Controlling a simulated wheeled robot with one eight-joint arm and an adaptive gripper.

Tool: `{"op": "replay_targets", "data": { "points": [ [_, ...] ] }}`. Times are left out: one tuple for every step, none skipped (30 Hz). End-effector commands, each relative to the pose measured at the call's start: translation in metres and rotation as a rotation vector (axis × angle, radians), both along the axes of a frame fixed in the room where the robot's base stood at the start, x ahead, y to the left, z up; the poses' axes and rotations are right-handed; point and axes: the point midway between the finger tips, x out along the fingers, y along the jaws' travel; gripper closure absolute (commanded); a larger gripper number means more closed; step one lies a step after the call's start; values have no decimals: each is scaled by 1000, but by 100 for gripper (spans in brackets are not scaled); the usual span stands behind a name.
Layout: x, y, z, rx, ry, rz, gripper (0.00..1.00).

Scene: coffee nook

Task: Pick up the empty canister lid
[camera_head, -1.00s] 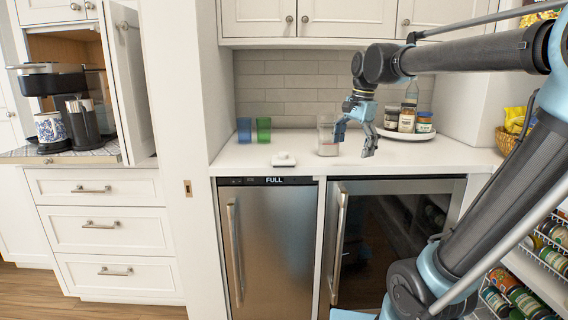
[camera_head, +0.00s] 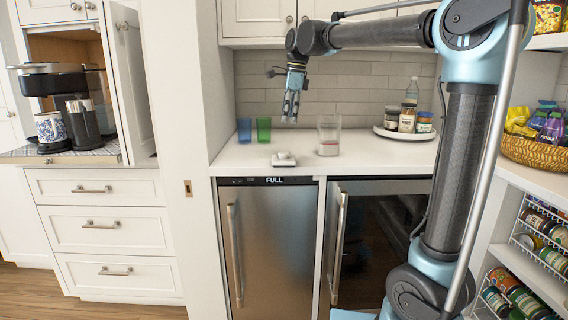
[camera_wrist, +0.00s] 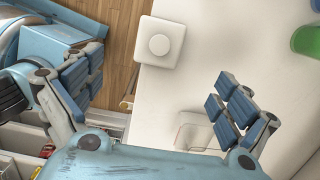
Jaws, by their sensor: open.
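The canister lid (camera_head: 283,159) is a white, square piece with a round knob on top. It lies on the white counter near the front edge. In the wrist view the lid (camera_wrist: 160,43) appears at the top middle, its knob facing me. My gripper (camera_head: 291,108) hangs above the counter, pointing down, apart from the lid and higher than it. In the wrist view my gripper (camera_wrist: 155,95) has its fingers spread wide with nothing between them. The clear canister (camera_head: 329,135) stands on the counter to the right of the lid, without a lid on it.
A blue cup (camera_head: 244,130) and a green cup (camera_head: 264,129) stand behind the lid to the left. A round tray (camera_head: 381,131) with several jars and a bottle is to the right. The counter (camera_head: 365,160) is clear in front of the tray.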

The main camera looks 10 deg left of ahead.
Motion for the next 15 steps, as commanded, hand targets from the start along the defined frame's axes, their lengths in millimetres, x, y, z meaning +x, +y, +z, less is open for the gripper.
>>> {"op": "replay_targets", "data": {
  "points": [
    [0,1,-10,0,0,1,4],
    [-1,2,-15,0,0,0,4],
    [-1,3,-22,0,0,0,4],
    [-1,4,-27,0,0,0,4],
    [-1,4,-32,0,0,0,4],
    [-1,5,-39,0,0,0,4],
    [-1,6,-44,0,0,0,4],
    [-2,7,-50,0,0,0,4],
    [-2,7,-56,0,0,0,4],
    [-2,8,-61,0,0,0,4],
    [-2,9,-66,0,0,0,4],
    [-2,9,-71,0,0,0,4],
    [-2,10,-75,0,0,0,4],
    [-2,11,-78,0,0,0,4],
    [-2,11,-81,0,0,0,4]
  ]
}}
